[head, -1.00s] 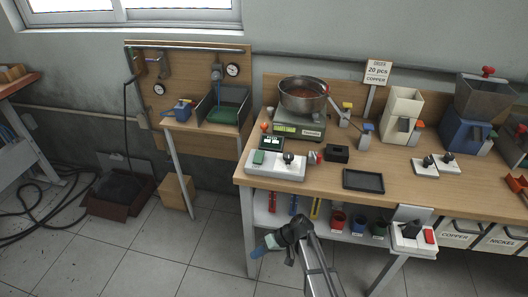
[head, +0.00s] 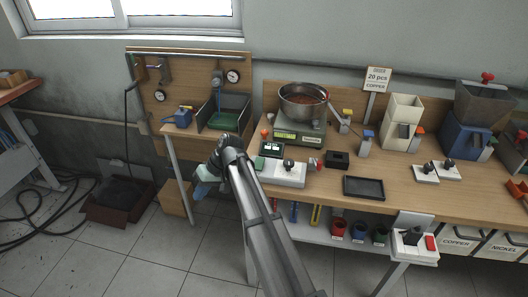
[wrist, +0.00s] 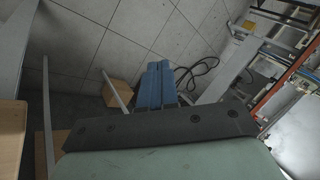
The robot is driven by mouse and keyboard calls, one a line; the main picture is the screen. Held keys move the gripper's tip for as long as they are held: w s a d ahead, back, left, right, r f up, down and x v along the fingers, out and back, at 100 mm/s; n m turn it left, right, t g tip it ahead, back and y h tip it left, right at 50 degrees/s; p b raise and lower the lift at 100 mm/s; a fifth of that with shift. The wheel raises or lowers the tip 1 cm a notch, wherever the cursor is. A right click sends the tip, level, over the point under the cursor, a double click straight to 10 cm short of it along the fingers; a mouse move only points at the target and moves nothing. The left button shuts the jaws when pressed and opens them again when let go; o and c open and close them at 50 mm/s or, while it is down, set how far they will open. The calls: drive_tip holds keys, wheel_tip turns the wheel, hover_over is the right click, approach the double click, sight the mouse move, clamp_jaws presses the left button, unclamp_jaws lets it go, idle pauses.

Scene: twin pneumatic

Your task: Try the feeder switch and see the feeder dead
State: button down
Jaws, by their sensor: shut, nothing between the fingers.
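A vibratory bowl feeder, a steel bowl (head: 302,97) with copper-coloured pieces, stands on a green-grey base (head: 298,132) on the bench. In front of it is a white control box (head: 284,174) with a green switch (head: 260,163) and a black knob (head: 289,164). I cannot tell which control is the feeder switch. My gripper (head: 203,182) is off the bench's left edge, left of the control box and apart from it. Its blue fingers (wrist: 157,85) are shut and empty, over the floor in the wrist view.
White toggle boxes (head: 426,174), a black tray (head: 363,187) and hoppers stand right. A box with a red button (head: 414,245) hangs at the front edge. Floor left is open, with a cable and carton (head: 118,201).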

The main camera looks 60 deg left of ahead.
drive_tip(key=w+r+m+t, duration=0.5)
drive_tip(key=w+r, duration=0.7)
drive_tip(key=w, duration=0.1)
drive_tip(key=m+t, duration=0.3)
drive_tip(key=m, duration=0.2)
approach(264, 158)
drive_tip(key=x, duration=0.6)
drive_tip(key=shift+w+a+f, duration=0.1)
drive_tip(key=shift+a+f, duration=0.15)
drive_tip(key=shift+f, duration=0.1)
drive_tip(key=shift+f, duration=0.1)
